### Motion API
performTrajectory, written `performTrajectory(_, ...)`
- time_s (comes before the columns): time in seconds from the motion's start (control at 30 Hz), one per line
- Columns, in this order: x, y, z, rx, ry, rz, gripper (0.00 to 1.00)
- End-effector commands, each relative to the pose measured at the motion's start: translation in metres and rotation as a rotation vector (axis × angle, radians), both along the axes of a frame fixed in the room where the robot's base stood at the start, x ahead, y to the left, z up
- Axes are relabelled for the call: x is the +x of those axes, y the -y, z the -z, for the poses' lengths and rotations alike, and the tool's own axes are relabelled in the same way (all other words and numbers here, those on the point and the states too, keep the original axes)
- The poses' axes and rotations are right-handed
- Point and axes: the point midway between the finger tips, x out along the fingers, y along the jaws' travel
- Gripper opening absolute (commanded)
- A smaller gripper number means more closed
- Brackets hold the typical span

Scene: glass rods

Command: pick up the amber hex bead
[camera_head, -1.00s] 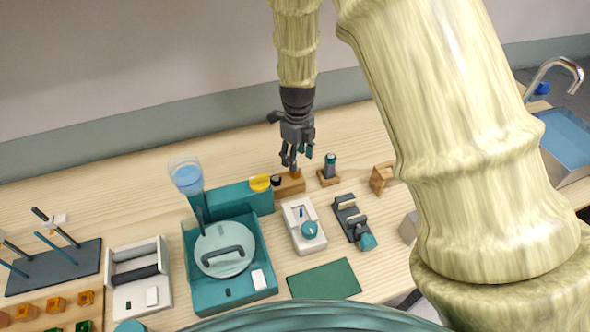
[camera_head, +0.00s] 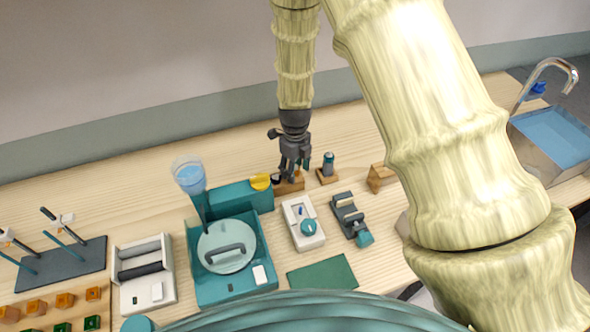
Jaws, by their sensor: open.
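My gripper (camera_head: 290,172) points down over a small wooden block (camera_head: 291,187) at the back middle of the bench. Its fingers are open and come down close to the block's top. A small amber piece (camera_head: 298,172), likely the amber hex bead, shows partly beside and behind the fingers on the block. Its shape is too small to make out, and the fingers hide part of it. I cannot tell whether the fingers touch it.
A teal machine (camera_head: 240,196) with a yellow knob (camera_head: 260,182) stands just left of the block. A small vial in a wooden stand (camera_head: 327,176) is close on the right. A white device (camera_head: 303,223) sits in front. A wooden tray (camera_head: 60,292) with amber and green pieces lies lower left.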

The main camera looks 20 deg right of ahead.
Motion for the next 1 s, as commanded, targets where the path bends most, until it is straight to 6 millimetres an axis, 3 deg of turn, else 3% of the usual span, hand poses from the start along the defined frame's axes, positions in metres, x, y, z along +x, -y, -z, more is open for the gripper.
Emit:
performTrajectory(0.13,0.000,0.000,0.000,0.000,0.000,0.000,0.49)
performTrajectory(0.4,0.000,0.000,0.000,0.000,0.000,0.000,0.04)
performTrajectory(0.77,0.001,0.000,-0.003,-0.001,0.002,0.000,0.04)
performTrajectory(1.0,0.001,0.000,-0.023,-0.002,0.004,-0.001,0.04)
